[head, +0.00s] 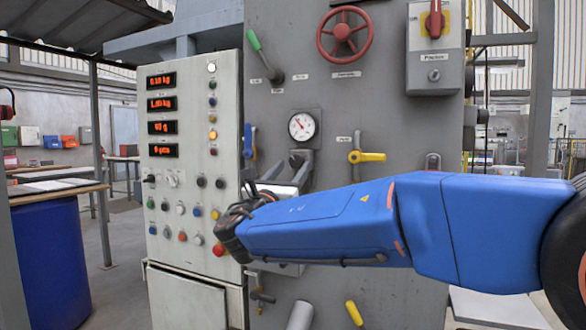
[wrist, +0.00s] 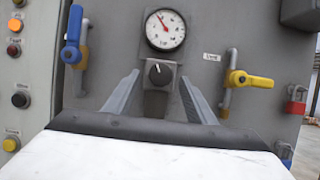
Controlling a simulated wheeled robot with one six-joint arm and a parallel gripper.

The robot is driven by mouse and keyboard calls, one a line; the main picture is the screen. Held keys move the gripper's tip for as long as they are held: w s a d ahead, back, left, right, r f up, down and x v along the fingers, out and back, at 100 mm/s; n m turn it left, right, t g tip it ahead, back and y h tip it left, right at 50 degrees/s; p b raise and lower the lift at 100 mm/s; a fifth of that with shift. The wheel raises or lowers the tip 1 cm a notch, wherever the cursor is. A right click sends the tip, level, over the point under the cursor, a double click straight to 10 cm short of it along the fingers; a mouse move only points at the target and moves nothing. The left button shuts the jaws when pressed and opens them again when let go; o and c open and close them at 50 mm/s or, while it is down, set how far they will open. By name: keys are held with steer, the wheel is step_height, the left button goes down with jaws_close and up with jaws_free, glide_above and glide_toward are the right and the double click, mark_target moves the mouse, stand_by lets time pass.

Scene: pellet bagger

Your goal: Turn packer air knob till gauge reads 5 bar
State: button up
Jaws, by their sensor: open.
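The round white gauge (head: 302,125) with a red needle is on the grey machine panel; in the wrist view (wrist: 165,30) its needle points to the upper left. The scale numbers are too small to read. Right below it is the black air knob with a white pointer mark (wrist: 159,73) on a grey block. In the head view the knob (head: 296,160) is partly hidden by my gripper. My gripper (wrist: 161,92) is open, its two grey fingers to the left and right of the knob in the picture. I see no contact with the knob.
A blue-handled valve (wrist: 73,35) is left of the gauge and a yellow-handled valve (wrist: 248,80) right of it. A button cabinet (head: 195,150) stands close on the left. A red handwheel (head: 345,35) and a grey switch box (head: 434,50) are higher up.

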steer(key=shift+w+d+r, duration=0.2)
steer(key=shift+w+r, duration=0.05)
steer(key=shift+w, duration=0.25)
steer(key=c, duration=1)
steer(key=shift+c, duration=0.2)
steer(key=shift+m, duration=0.4)
steer(key=m+h, duration=0.1)
steer(key=m+g+h, duration=0.1)
steer(key=m, duration=0.2)
steer(key=shift+w+a+m+h, duration=0.1)
steer(key=shift+a+m+h, duration=0.2)
steer(key=shift+m+h, duration=0.1)
steer(key=shift+a+r+m+g+h, duration=0.1)
steer(key=shift+m+g+h, duration=0.5)
steer(key=shift+m, duration=1.1)
steer(key=shift+a+r+m+g+h, duration=0.1)
steer(key=shift+m+g+h, duration=0.5)
steer(key=shift+m, duration=1.1)
